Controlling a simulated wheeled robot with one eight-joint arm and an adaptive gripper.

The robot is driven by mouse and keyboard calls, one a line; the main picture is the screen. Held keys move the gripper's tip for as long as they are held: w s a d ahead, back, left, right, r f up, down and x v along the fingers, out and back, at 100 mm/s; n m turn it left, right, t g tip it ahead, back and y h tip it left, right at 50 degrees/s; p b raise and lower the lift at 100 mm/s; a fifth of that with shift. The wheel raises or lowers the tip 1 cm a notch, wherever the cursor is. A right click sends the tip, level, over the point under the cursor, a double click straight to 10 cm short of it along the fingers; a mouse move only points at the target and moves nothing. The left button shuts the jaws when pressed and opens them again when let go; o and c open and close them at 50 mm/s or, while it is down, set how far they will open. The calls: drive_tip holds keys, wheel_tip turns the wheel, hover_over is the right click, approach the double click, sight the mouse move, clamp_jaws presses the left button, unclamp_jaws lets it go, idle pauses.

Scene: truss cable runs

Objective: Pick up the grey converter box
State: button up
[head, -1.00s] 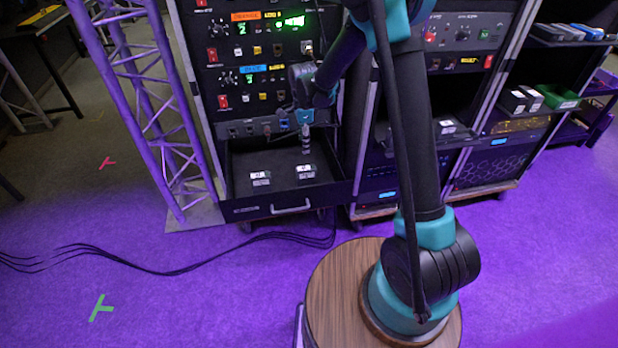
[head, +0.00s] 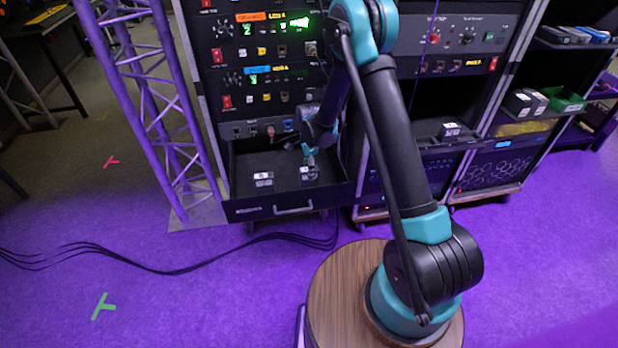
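Two small dark grey boxes with white labels lie in the open rack drawer (head: 290,208), a left box (head: 263,180) and a right box (head: 309,174). They look alike, and I cannot read their labels, so I cannot tell which is the grey converter box. My gripper (head: 309,160) points down into the drawer, right at the top of the right box. It partly covers the back of that box. The fingers are too small to tell whether they are open or touching it.
Another small box (head: 450,131) sits on a shelf of the middle rack. More boxes (head: 525,101) and a green bin (head: 565,101) stand on the right rack. A purple-lit truss (head: 155,110) rises left of the drawer. Black cables (head: 160,270) cross the floor.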

drive_tip(key=shift+f, duration=0.75)
clamp_jaws()
